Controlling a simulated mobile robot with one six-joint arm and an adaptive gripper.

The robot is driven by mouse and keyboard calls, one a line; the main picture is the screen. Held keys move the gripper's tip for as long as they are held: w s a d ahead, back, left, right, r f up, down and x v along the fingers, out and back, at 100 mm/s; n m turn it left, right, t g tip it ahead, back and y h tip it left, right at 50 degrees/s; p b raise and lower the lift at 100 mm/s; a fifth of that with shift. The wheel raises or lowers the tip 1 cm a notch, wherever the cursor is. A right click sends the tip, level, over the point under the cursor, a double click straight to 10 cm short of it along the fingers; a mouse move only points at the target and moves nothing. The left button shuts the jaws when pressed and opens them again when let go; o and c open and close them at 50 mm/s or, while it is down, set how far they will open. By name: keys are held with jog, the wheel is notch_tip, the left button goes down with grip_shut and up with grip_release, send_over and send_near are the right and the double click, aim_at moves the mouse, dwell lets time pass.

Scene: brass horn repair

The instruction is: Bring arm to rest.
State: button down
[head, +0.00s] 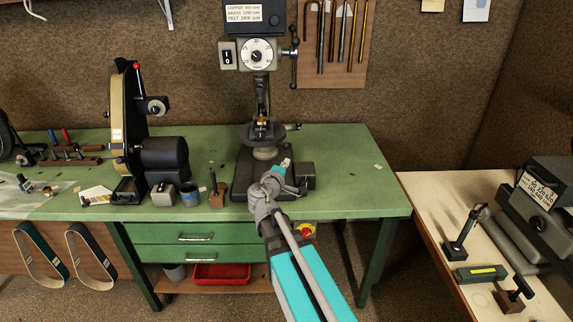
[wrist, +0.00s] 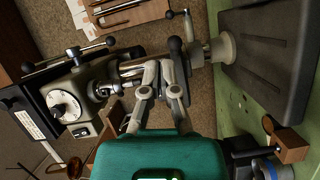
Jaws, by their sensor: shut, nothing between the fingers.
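My arm (head: 305,275) reaches up from the bottom of the head view toward the drill press (head: 257,52) on the green bench. Its wrist end is in front of the press base; the fingers cannot be made out there. In the wrist view my gripper (wrist: 160,68) has its two grey fingers brought together with nothing between them. The drill press (wrist: 75,100) lies sideways behind the fingers, its dial at the left and its dark base plate (wrist: 270,55) at the right. I cannot tell the exact gap between fingertips and press.
The green bench (head: 345,185) has free room right of the press. A pale table (head: 430,190) with a dark machine is at the right. A red tray (head: 220,274) sits below the drawers.

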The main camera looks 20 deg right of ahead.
jog(key=shift+s, duration=0.1)
jog(key=s+f+m+g+y, duration=0.4)
jog(key=s+f+m+g, duration=0.35)
jog(key=s+f, duration=0.4)
jog(key=s+a+f+g+y, duration=0.6)
jog(key=s+a+y, duration=0.1)
jog(key=a, duration=0.3)
jog(key=shift+s+a+f, duration=0.15)
jog(key=shift+s+a, duration=0.15)
jog(key=shift+s, duration=0.3)
